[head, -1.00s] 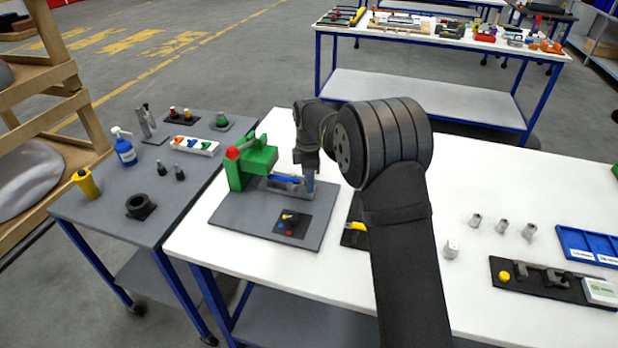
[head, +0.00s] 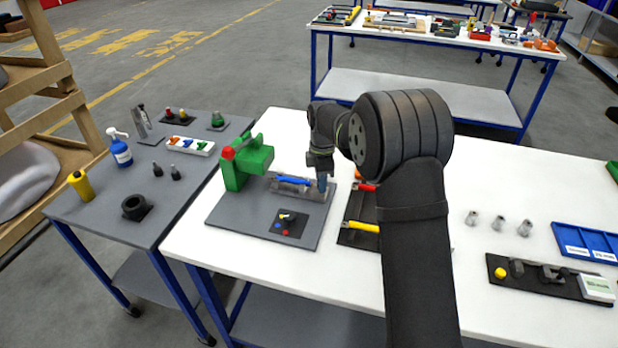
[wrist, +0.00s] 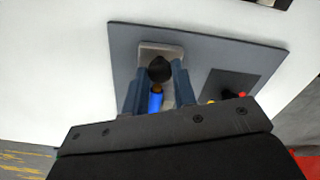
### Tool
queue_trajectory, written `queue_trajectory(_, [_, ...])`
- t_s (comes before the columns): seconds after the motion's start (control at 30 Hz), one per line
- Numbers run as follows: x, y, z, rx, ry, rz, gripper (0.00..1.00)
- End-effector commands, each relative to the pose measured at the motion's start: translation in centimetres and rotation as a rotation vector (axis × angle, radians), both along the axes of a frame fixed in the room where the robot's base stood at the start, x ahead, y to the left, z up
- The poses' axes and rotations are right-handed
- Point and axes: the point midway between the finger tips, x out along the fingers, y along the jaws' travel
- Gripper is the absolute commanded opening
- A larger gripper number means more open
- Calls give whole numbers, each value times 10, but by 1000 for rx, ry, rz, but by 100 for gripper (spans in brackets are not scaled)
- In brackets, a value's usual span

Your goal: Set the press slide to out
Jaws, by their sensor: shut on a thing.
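The green press (head: 247,162) with a red knob stands on a grey base plate (head: 232,214). Its slide (head: 290,188), a grey plate carrying a blue part (head: 293,181), extends to the right, clear of the press head. My gripper (head: 322,184) is at the slide's right end. In the wrist view my gripper (wrist: 158,80) has its fingers on both sides of the slide's black knob (wrist: 160,68) and is shut on it. The blue part (wrist: 155,102) shows between the fingers. The knob is hidden in the head view.
A black panel (head: 288,227) with a small switch and coloured buttons sits at the base plate's front. A dark board (head: 352,237) with red and yellow handles is close to the right, partly behind my arm. A side table (head: 100,210) with bottles stands left.

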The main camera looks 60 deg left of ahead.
Motion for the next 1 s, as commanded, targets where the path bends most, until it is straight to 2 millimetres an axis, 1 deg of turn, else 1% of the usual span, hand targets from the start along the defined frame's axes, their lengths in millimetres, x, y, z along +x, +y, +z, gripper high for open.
queue_trajectory(0.1, [5, -5, 1, 1, 0, -1, 0])
queue_trajectory(0.33, [7, -6, 1, -2, -2, -2, 0])
queue_trajectory(0.37, [7, -6, 0, -2, -2, -2, 31])
queue_trajectory(0.43, [6, -6, 0, -2, -2, -1, 44])
queue_trajectory(0.47, [6, -5, 0, -2, -1, -1, 47])
queue_trajectory(0.77, [5, -4, 2, 1, -1, 0, 47])
queue_trajectory(0.87, [5, -4, 10, 1, -2, 0, 47])
queue_trajectory(0.97, [5, -4, 27, 4, -2, 0, 47])
queue_trajectory(1.0, [5, -4, 35, 4, -2, 0, 47])
